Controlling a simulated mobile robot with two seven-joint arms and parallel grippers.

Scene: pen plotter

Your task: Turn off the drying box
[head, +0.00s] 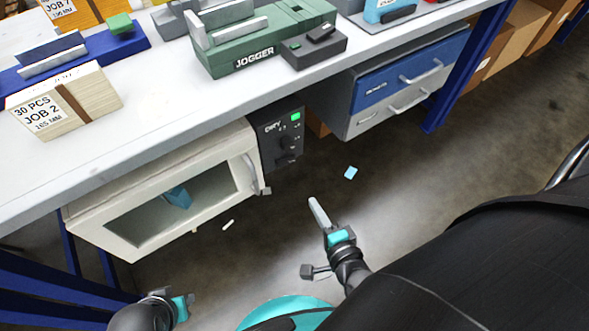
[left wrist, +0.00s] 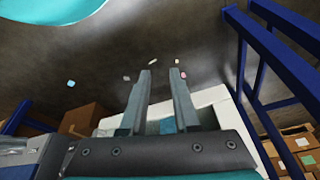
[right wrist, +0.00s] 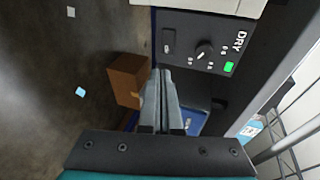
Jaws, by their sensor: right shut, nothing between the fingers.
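The drying box (head: 105,225) is a cream cabinet under the bench, its windowed door closed, with a blue item behind the glass. Its dark control panel (head: 268,139) marked DRY is on its right side. The panel has a lit green light (head: 295,116), a knob (right wrist: 205,51) and a small dark switch (right wrist: 168,41). My right gripper (head: 317,212) is shut and empty, below and right of the panel in the head view. It also shows in the right wrist view (right wrist: 162,73). My left gripper (left wrist: 160,72) is open and empty; it shows only partly low in the head view.
A blue and grey drawer unit (head: 400,80) hangs right of the panel. The white bench top (head: 200,95) above carries a green jogger (head: 265,45) and paper stacks. A cardboard box (right wrist: 128,80) stands beyond the right gripper. Scraps lie on the open floor.

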